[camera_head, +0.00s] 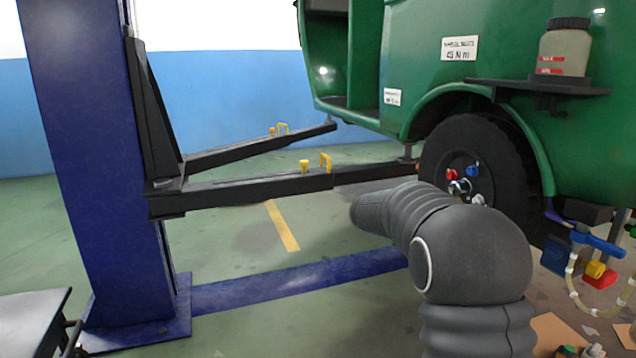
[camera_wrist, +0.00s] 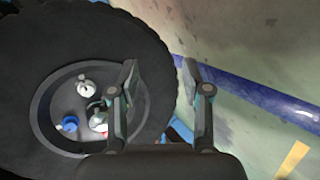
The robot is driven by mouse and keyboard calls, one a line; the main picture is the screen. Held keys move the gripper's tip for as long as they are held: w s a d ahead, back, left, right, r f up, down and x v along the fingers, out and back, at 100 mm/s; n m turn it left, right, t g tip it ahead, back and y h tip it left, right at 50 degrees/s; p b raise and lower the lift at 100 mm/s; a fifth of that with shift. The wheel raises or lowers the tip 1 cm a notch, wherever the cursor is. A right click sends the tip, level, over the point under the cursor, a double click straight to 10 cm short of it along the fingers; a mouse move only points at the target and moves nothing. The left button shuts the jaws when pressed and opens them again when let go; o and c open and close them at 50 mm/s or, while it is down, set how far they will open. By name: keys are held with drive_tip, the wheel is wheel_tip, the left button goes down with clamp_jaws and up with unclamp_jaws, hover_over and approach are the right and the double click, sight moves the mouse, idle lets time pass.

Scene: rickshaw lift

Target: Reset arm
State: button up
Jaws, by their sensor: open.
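My grey jointed arm (camera_head: 470,255) reaches in from the lower right of the head view and bends left in front of the green rickshaw (camera_head: 430,60). The gripper itself does not show in the head view. In the wrist view my gripper (camera_wrist: 160,82) is open, with a gap between its two fingers and nothing held. The black wheel (camera_head: 440,145) is behind the arm, and it fills the left of the wrist view (camera_wrist: 75,30). Its hub carries a red nut (camera_head: 451,175), a blue nut (camera_head: 473,169) and whitish ones. The left finger overlaps the hub's edge in the picture.
A blue lift post (camera_head: 100,150) stands at left, with black lift arms (camera_head: 250,188) reaching under the rickshaw. A blue floor beam (camera_head: 300,280) crosses the floor. A bottle (camera_head: 565,50) sits on a side shelf. Coloured tools (camera_head: 595,270) hang at right.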

drive_tip(key=s+a+r+n+g+y+p, duration=0.15)
drive_tip(key=s+a+y, duration=0.3)
drive_tip(key=s, duration=0.85)
drive_tip(key=s+a+y+p, duration=0.3)
drive_tip(key=s+a+y, duration=0.15)
drive_tip(key=s, duration=0.95)
drive_tip(key=s+a+r+m+t+y+p, duration=0.1)
drive_tip(key=s+a+r+t+p, duration=0.2)
drive_tip(key=s+r+p, duration=0.2)
drive_tip(key=s+r, duration=0.3)
drive_tip(key=s, duration=0.4)
drive_tip(key=shift+s+a+r+y+p, duration=0.2)
drive_tip(key=shift+s+a+y+p, duration=0.1)
drive_tip(key=shift+s+a+y, duration=0.1)
drive_tip(key=shift+c, duration=0.5)
drive_tip(key=shift+d, duration=0.1)
